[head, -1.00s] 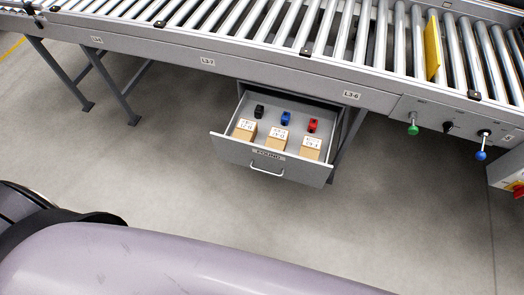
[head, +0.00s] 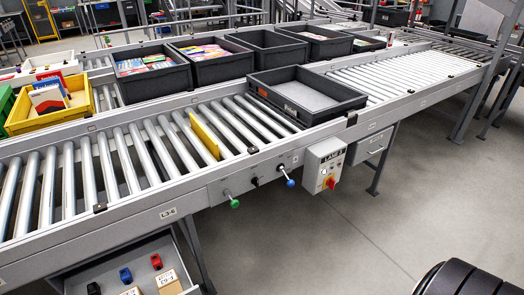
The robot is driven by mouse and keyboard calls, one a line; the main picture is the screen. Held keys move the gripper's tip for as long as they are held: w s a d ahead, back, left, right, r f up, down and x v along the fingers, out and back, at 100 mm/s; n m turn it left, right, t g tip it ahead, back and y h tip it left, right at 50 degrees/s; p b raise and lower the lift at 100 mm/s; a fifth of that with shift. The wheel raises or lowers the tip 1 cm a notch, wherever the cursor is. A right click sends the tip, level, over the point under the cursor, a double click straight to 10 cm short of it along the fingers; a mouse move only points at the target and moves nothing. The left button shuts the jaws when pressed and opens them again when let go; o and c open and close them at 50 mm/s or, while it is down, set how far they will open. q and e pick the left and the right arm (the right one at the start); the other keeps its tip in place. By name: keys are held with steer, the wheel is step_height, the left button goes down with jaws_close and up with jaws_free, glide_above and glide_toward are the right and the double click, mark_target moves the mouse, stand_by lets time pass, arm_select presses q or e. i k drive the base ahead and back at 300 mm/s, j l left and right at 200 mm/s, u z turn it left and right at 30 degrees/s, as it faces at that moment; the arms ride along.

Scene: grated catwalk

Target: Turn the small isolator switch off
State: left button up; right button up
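A grey control box (head: 324,166) labelled LANE 3 hangs on the side of the conveyor, right of centre in the head view. Low on its front is a small red rotary switch handle (head: 330,182) with yellow behind it. I cannot read which position it points to. To its left on the conveyor rail are a blue-knobbed lever (head: 290,183), a small black knob (head: 254,182) and a green-knobbed lever (head: 234,203). Neither of my grippers is in view.
An open drawer (head: 75,283) with small blocks juts out below the conveyor at lower left. An empty black tray (head: 340,117) sits on the rollers above the box. A yellow plate (head: 205,137) stands among the rollers. The floor (head: 360,240) in front of the box is clear.

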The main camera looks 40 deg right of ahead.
mark_target(331, 182)
steer(key=z, duration=1.6)
